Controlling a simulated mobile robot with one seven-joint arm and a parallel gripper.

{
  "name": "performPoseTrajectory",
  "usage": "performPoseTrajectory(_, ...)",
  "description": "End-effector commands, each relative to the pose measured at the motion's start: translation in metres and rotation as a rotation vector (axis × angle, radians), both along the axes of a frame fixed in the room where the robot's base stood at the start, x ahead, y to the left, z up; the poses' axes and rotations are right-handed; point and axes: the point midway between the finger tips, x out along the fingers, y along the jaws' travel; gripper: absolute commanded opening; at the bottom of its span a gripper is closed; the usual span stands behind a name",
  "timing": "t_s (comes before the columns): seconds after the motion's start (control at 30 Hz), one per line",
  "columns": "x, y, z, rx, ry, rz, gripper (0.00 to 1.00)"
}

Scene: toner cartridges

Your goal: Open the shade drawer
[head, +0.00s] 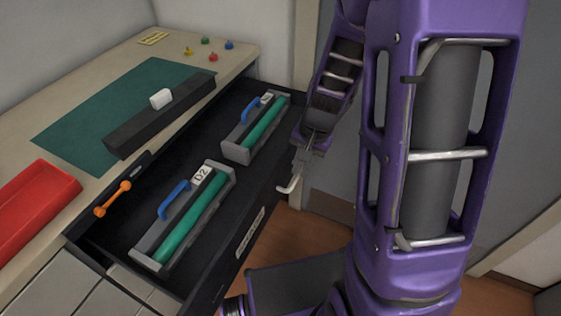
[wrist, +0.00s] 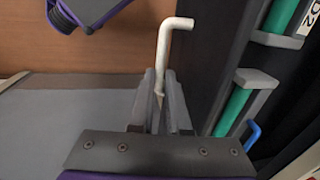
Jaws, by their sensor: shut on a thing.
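The dark drawer (head: 112,225) stands open, pulled out from the bench, with a pale label on its outer front. In the wrist view its dark front (wrist: 212,60) runs along the right. My gripper (head: 299,168) is beside the drawer's front, near its far end. Its fingers (wrist: 163,78) are shut on a white bent rod (wrist: 164,48), which also shows in the head view (head: 293,182). The rod's short end points toward the drawer front. I cannot tell whether it touches or is fixed to it.
Two grey-and-green cartridges with blue handles (head: 175,198) lie in the drawer, the nearer marked D2. An orange tool (head: 112,198) is at the drawer's inner edge. A red tray (head: 40,205), green mat (head: 75,130) and dark bar (head: 140,130) are on the bench.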

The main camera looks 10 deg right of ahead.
Motion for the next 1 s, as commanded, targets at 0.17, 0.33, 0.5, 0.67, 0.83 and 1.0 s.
performPoseTrajectory(0.17, -0.010, -0.014, 0.000, 0.000, -0.002, -0.002, 0.00)
performPoseTrajectory(0.33, -0.013, -0.018, 0.001, 0.000, -0.001, 0.000, 0.00)
performPoseTrajectory(0.5, -0.014, -0.019, 0.001, 0.000, -0.002, 0.001, 0.00)
performPoseTrajectory(0.67, -0.013, -0.018, 0.001, 0.000, -0.002, 0.001, 0.00)
performPoseTrajectory(0.83, -0.013, -0.018, 0.001, 0.000, -0.002, 0.001, 0.27)
performPoseTrajectory(1.0, -0.014, -0.018, 0.001, -0.001, -0.001, 0.000, 0.27)
